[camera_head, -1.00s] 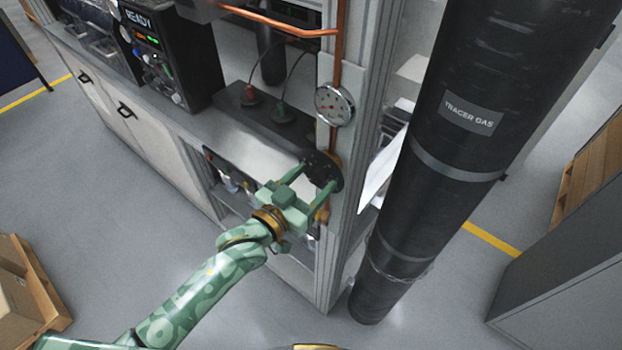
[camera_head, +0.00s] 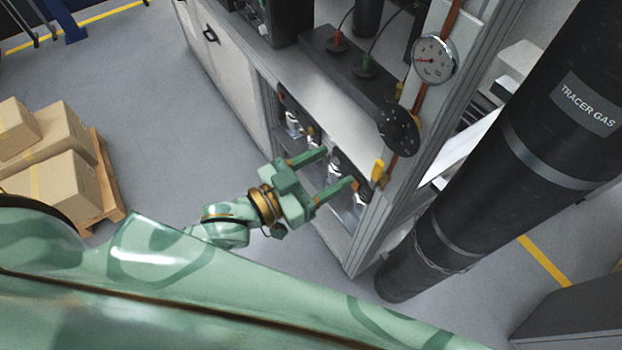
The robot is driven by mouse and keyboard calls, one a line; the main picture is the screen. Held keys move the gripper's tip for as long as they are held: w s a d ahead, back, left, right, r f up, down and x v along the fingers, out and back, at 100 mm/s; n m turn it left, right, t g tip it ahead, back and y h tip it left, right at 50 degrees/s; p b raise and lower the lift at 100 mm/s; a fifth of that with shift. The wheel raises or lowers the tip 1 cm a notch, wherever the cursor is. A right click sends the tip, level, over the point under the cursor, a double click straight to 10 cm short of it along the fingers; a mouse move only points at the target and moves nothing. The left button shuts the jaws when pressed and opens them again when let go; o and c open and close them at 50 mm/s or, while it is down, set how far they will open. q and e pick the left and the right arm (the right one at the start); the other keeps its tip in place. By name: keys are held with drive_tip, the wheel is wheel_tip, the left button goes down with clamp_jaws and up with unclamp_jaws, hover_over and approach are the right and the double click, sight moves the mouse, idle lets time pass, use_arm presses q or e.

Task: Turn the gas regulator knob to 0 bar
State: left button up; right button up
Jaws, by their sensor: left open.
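The black round regulator knob (camera_head: 399,130) sits on the copper pipe at the corner post of the bench. Small light marks show on its face, too small to read. A round white gauge (camera_head: 435,60) with a red needle is above it; its figures are too small to read. My left gripper (camera_head: 338,168) is open and empty, below and to the left of the knob. Its two green fingers point towards the post and are apart from the knob. My right gripper is not in view.
A yellow lever (camera_head: 379,173) is on the pipe below the knob, close to my left fingertips. A black tracer gas cylinder (camera_head: 545,130) stands at right. Cartons (camera_head: 55,150) on a pallet are at left. Open floor lies between them and the bench.

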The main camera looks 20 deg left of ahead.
use_arm(q)
drive_tip(key=shift+v, duration=1.55)
drive_tip(key=s+a+f+g+y+b, duration=0.25)
drive_tip(key=a+f+b, duration=0.2)
drive_tip(key=f, duration=1.15)
drive_tip(key=s+a+f+n+g+y+b, duration=0.15)
drive_tip(key=s+a+f+y+b, duration=0.35)
drive_tip(key=f, duration=1.1)
drive_tip(key=s+a+f+g+y+b, duration=0.1)
drive_tip(key=a+f+g+y+b, duration=0.15)
drive_tip(key=a+f, duration=0.9)
drive_tip(key=s+d+f+g+b, duration=0.1)
drive_tip(key=s+f+g+b, duration=0.15)
drive_tip(key=s+f, duration=0.4)
drive_tip(key=s+d+f+g+y+b, duration=0.1)
drive_tip(key=s+f+b, duration=0.2)
drive_tip(key=f, duration=0.6)
drive_tip(key=s+d+f+g+b, duration=0.1)
drive_tip(key=s+f+g+b, duration=0.1)
drive_tip(key=s+f, duration=0.4)
drive_tip(key=s+d+f+n+g+b, duration=0.1)
drive_tip(key=s+d+f+b, duration=0.1)
drive_tip(key=f+b, duration=0.2)
drive_tip(key=s+d+f+b, duration=0.2)
drive_tip(key=s+f+b, duration=0.1)
drive_tip(key=f, duration=0.4)
drive_tip(key=shift+d+f+n+g+b, duration=0.2)
drive_tip(key=shift+f+n+g+b, duration=0.2)
drive_tip(key=shift+b, duration=0.3)
